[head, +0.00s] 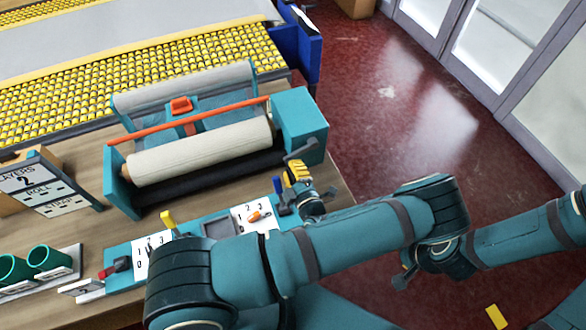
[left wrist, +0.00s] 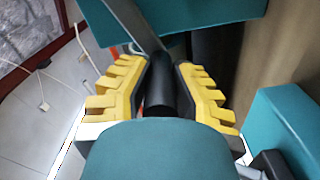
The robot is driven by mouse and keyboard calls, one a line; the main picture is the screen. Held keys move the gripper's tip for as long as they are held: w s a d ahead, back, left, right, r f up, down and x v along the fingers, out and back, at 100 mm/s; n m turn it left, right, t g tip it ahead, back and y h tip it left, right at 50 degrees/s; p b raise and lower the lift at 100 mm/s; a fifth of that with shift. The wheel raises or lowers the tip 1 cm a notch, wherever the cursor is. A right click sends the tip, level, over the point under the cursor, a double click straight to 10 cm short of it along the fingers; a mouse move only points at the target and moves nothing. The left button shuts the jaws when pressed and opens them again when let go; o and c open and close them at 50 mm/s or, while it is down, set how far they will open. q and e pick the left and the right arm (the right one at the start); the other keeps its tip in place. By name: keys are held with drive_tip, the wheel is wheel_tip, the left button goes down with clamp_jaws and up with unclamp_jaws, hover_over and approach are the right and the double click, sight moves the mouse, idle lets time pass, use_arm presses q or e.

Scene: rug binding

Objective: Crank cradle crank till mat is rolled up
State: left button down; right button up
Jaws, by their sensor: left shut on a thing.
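The teal cradle (head: 123,187) stands on the wooden bench. A thick cream roll (head: 200,152), seemingly the mat, lies across it with no loose flat part visible. The crank (head: 300,152) is a grey arm at the cradle's right end box (head: 299,118). My left gripper (head: 297,172) is at the crank, its yellow fingers shut on the handle. In the left wrist view the black crank handle (left wrist: 159,92) sits between the yellow fingers. My right arm crosses the right side of the head view, but its fingers cannot be made out clearly.
An orange bar (head: 185,122) and a grey roller (head: 185,88) lie behind the cream roll. Yellow rollers (head: 140,75) fill the back. Red floor is open to the right.

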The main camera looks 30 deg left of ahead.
use_arm(q)
drive_tip(key=shift+a+r, duration=0.1)
drive_tip(key=shift+r, duration=0.1)
drive_tip(key=c, duration=0.8)
unclamp_jaws()
drive_tip(key=shift+o, duration=0.2)
drive_tip(key=shift+f, duration=0.1)
drive_tip(key=v, duration=1.2)
drive_tip(key=shift+c, duration=0.5)
